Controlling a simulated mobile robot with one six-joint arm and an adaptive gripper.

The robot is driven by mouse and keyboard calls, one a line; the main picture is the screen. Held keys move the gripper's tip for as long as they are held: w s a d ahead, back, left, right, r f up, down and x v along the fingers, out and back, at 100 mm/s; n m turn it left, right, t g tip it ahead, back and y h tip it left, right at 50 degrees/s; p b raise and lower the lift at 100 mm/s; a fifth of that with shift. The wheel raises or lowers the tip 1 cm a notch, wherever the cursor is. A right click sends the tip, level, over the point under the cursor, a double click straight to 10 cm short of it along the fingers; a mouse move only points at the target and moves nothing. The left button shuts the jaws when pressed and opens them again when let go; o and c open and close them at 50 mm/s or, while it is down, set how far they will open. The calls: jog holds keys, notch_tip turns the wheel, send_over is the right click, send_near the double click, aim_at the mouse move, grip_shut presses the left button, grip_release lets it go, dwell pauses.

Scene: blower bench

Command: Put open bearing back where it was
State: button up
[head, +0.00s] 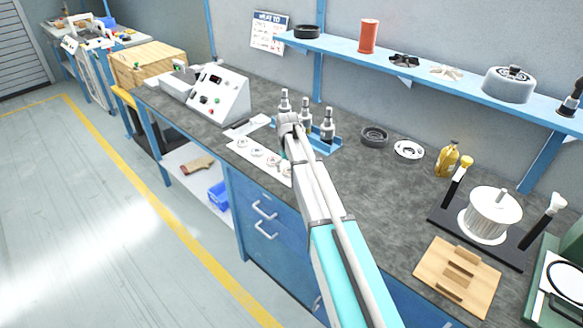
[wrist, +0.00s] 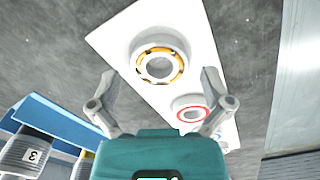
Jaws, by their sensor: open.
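The open bearing (wrist: 178,75), a pale ring with orange-brown showing between its inner and outer rings, is on a white strip (wrist: 112,38) in the wrist view. My gripper (wrist: 160,78) is open, its two fingers spread on either side of the bearing's near edge, with nothing held. A second bearing with a red ring (wrist: 179,113) sits nearer on the same strip. In the head view the white strip (head: 233,146) lies along the bench's front edge with several small rings; my arm hides the gripper and the strip's right end there.
Numbered grey holders in a blue rack (wrist: 62,120) stand close at left in the wrist view; the rack (head: 326,146) is behind the strip in the head view. A control box (head: 220,95) stands to the left.

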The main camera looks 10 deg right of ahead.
jog(key=shift+r, duration=0.15)
notch_tip(320, 180, up, 12)
jog(key=p, duration=1.2)
jog(key=shift+a, duration=0.1)
dwell(0.8)
jog(key=s+d+m, duration=0.1)
jog(key=s+m, duration=0.1)
jog(key=s, duration=2.7)
jog(key=shift+s, duration=0.25)
jog(key=shift+d, duration=0.1)
